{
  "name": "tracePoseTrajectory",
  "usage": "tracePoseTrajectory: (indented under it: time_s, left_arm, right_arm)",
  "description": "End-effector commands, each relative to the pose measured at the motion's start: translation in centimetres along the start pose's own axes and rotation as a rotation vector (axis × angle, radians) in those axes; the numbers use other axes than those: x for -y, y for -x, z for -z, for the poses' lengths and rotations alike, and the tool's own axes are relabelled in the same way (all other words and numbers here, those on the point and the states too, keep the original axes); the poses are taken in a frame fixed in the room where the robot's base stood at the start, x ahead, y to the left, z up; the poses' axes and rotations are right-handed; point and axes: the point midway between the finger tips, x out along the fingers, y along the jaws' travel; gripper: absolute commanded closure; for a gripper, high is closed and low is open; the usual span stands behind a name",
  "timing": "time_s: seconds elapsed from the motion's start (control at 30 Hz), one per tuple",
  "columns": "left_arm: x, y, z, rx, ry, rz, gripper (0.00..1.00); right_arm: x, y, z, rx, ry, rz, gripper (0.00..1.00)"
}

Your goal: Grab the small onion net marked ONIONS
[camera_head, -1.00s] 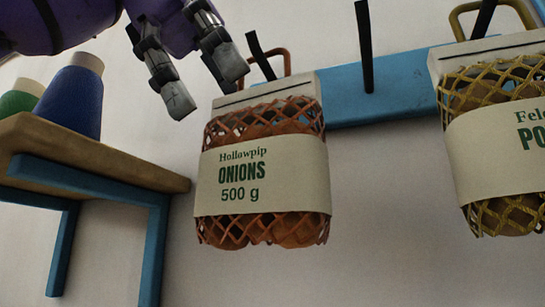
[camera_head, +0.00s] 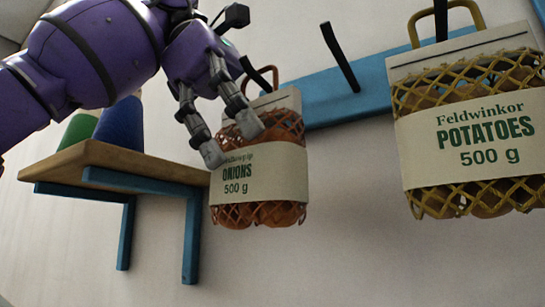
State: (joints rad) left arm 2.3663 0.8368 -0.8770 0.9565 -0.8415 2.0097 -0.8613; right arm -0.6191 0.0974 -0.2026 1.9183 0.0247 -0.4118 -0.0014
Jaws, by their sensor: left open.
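The small onion net (camera_head: 262,180) has orange mesh and a cream band reading ONIONS 500 g. It hangs by its orange handle from a black peg on the wall rail. My left gripper (camera_head: 229,140), on a purple arm from the left, is open in front of the net's upper left part. Its grey fingertips hide part of the mesh and the top of the label. Whether they touch the net cannot be told. My right gripper is not in view.
A yellow potato net (camera_head: 468,130) hangs to the right. A bare black peg (camera_head: 340,58) sticks out of the blue rail (camera_head: 372,88) between the nets. A wooden shelf (camera_head: 120,163) with blue brackets at left carries a green cone (camera_head: 76,133) and a blue cone (camera_head: 120,122).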

Motion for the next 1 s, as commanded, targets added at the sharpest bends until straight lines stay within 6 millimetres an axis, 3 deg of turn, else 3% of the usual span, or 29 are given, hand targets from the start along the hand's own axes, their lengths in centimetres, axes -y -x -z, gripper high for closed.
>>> tracePoseTrajectory:
  time_s: [0.3,0.8,1.0]
  left_arm:
    - [-0.11,-0.04,0.29,0.0,0.002,0.0,0.24]
    - [-0.06,0.02,0.16,0.002,0.0,-0.001,0.88]
    - [-0.06,0.03,0.16,0.001,0.0,-0.001,0.88]
  right_arm:
    - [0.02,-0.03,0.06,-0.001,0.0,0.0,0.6]
    - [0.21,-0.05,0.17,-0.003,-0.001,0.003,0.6]
    - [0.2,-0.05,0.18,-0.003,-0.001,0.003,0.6]
